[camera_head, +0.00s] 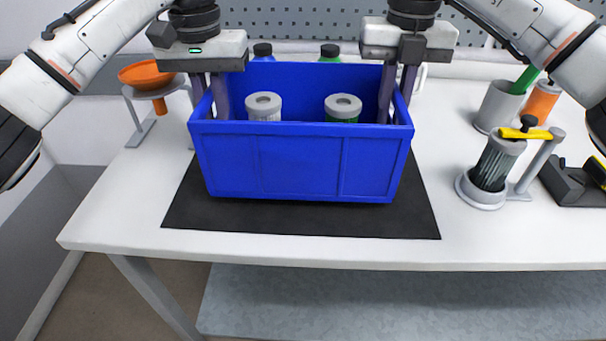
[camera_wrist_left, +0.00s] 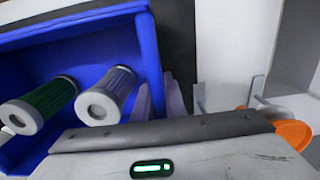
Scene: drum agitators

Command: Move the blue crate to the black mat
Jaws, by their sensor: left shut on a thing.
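The blue crate (camera_head: 295,165) is upright over the black mat (camera_head: 300,218) on the white table. I cannot tell whether its bottom touches the mat. My left gripper (camera_head: 209,98) is shut on the crate's left wall, with one finger inside and one outside. My right gripper (camera_head: 397,95) straddles the right wall the same way and appears shut on it. The crate (camera_wrist_left: 148,50) and cartridges also show in the left wrist view.
An orange funnel (camera_head: 146,75) on a grey stand is left of the crate. A filter housing with a yellow handle (camera_head: 493,165), a grey cup (camera_head: 498,106) and a black device (camera_head: 577,183) are on the right. The table's front edge runs close before the mat.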

